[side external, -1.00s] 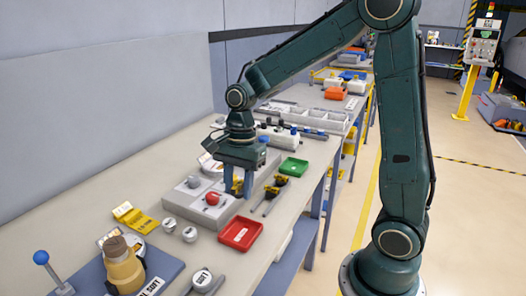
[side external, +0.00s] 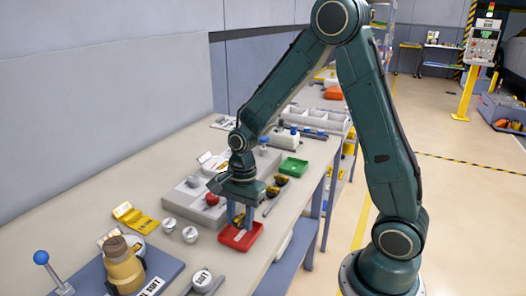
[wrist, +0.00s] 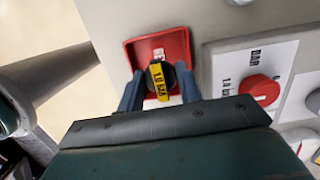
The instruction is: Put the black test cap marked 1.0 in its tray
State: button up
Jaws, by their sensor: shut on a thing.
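My gripper (side external: 239,222) is over the red tray (side external: 256,232), its fingers pointing down. In the wrist view my gripper (wrist: 159,84) is shut on the black test cap (wrist: 170,74), which has a yellow label reading 1.0 BAR. The cap sits between the two blue fingers, over the red tray (wrist: 131,60), whose white label is partly covered. I cannot tell whether the cap touches the tray floor.
A grey block with a red knob (side external: 212,199) stands left of the red tray. A green tray (side external: 293,167) lies farther back, with a black and yellow cap (side external: 281,180) before it. Round silver pieces (side external: 190,234) lie left of the tray.

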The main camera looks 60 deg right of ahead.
aim_at(244, 212)
jog(key=shift+f, duration=1.1)
jog(key=shift+f, duration=0.15)
jog(key=o, duration=0.6)
jog(key=shift+c, duration=0.2)
jog(key=r, duration=0.4)
jog(key=d+r, duration=0.1)
jog(key=r, duration=0.6)
jog(key=shift+d+r, duration=0.3)
jog(key=shift+d, duration=0.05)
jog(key=shift+r, duration=0.3)
